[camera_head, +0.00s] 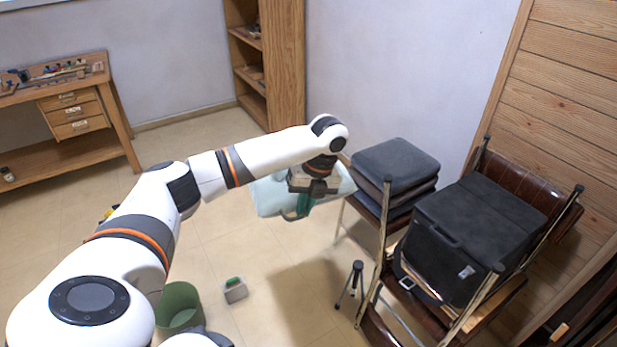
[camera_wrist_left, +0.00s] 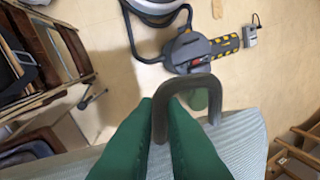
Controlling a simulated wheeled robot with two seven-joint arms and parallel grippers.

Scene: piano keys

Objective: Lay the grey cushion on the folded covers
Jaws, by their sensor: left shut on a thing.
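My left gripper (camera_head: 313,188) is shut on a pale blue-grey cushion (camera_head: 272,197) and holds it in the air, left of the stack. In the left wrist view the green fingers (camera_wrist_left: 172,135) point at the finely striped cushion (camera_wrist_left: 240,145), with a dark grey loop between them. The folded covers (camera_head: 395,165) appear to be the neat stack of dark grey, brownish and bluish layers on a seat at right. Their top is bare. The cushion is apart from the stack. My right gripper is not in view.
A folding chair with a big black case (camera_head: 475,235) stands right of the stack, with upright metal posts (camera_head: 384,215) close by. A small tripod (camera_head: 349,284), green bin (camera_head: 179,306) and small grey box (camera_head: 235,290) stand on the floor. A wooden shelf (camera_head: 282,65) is behind.

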